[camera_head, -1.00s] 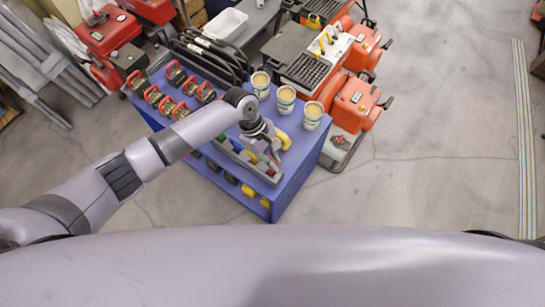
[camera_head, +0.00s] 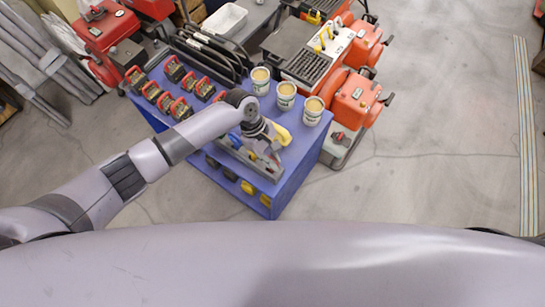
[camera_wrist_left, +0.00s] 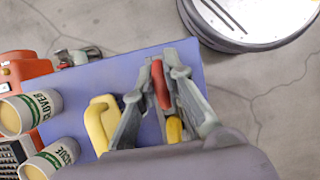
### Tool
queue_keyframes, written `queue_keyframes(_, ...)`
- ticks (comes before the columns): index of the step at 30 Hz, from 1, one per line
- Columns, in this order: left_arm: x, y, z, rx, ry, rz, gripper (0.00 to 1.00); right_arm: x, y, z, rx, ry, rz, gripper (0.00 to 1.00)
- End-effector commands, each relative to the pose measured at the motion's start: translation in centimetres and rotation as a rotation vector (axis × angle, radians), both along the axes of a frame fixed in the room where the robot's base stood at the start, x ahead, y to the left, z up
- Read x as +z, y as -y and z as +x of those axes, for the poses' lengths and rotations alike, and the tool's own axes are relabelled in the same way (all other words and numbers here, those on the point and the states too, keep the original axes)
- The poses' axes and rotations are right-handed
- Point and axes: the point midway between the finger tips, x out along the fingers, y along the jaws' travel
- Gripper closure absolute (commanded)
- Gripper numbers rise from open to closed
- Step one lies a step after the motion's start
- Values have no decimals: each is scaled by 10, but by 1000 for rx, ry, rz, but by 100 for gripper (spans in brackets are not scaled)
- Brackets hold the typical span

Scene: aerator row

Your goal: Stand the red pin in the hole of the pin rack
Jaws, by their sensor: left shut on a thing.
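The red pin (camera_wrist_left: 160,84) shows between the two grey fingers of my left gripper (camera_wrist_left: 165,78) in the left wrist view. The gripper is shut on it. In the head view my left gripper (camera_head: 273,156) is low over the near right part of the blue cart top, at the grey pin rack (camera_head: 243,161). The arm and fingers hide part of the rack. A yellow pin (camera_wrist_left: 174,130) shows beside the red pin in the wrist view. I cannot tell whether the red pin's lower end is in a hole. My right gripper is not in view.
A yellow object (camera_wrist_left: 101,122) lies close beside the gripper on the blue cart (camera_head: 305,158). Orange machines (camera_head: 356,98) are behind the cart; open floor lies to the right.

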Motion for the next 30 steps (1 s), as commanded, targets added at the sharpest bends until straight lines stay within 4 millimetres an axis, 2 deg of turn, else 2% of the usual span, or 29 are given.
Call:
queue_keyframes(5,0,0,0,0,1,-1,100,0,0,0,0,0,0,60)
queue_keyframes(6,0,0,0,0,1,-1,88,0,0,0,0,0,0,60)
queue_keyframes(16,0,0,0,0,1,-1,66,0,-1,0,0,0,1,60)
queue_keyframes(26,1,-1,1,1,0,1,66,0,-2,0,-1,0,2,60)
queue_keyframes(30,14,-5,5,2,2,0,66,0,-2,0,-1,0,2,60)
